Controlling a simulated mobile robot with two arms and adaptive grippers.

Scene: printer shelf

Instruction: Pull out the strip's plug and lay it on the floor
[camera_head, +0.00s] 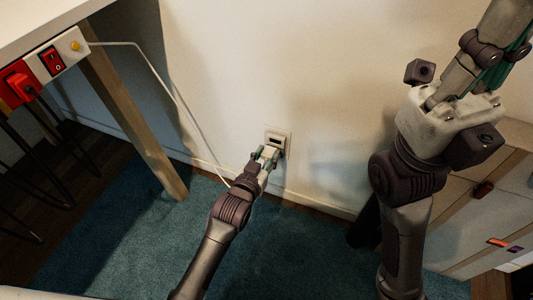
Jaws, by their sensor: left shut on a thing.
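The power strip (73,42) is mounted along the table edge at upper left. It has a red switch, a yellow light and a red plug in it. A white cable (168,84) runs from the strip down along the wall towards my left gripper. My left gripper (266,156) is at the wall outlet (287,137), shut on the pale plug (269,153), which is mostly hidden by the fingers. The plug is right at the outlet's face; I cannot tell whether its pins are inside.
A wooden table leg (130,125) stands left of the outlet. Blue carpet (125,245) covers the floor below, with open room. A pale cabinet (475,215) stands at the right, behind my right arm. Dark cables hang at far left.

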